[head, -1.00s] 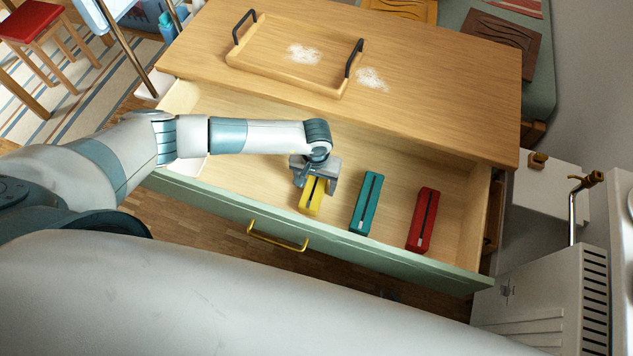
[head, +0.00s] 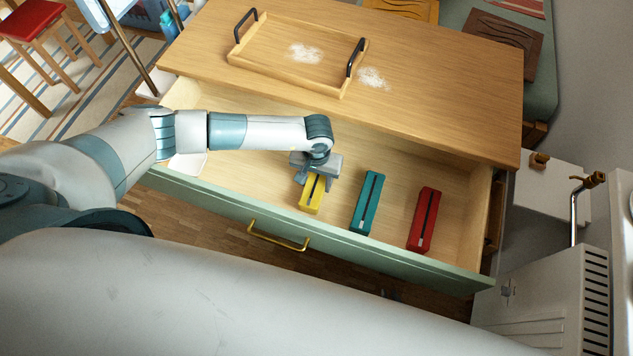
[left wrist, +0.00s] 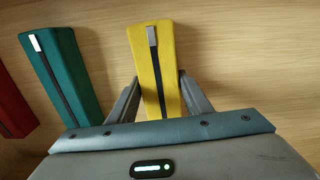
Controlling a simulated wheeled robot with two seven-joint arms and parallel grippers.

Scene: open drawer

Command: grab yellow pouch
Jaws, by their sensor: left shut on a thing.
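The yellow pouch (head: 312,196) is a long box-like case with a dark zip, lying in the open drawer. My left gripper (head: 315,180) is over its far end, with its fingers down on both sides. In the left wrist view the yellow pouch (left wrist: 155,60) stands between the two fingers of my left gripper (left wrist: 155,100), which is shut on it. The pouch still appears to be at the drawer floor; I cannot tell whether it touches. My right gripper is not in view.
A teal pouch (head: 367,203) and a red pouch (head: 424,219) lie to the right in the drawer. The green drawer front (head: 400,258) has a yellow handle (head: 278,241). A wooden tray (head: 285,75) with dark handles sits on the top above.

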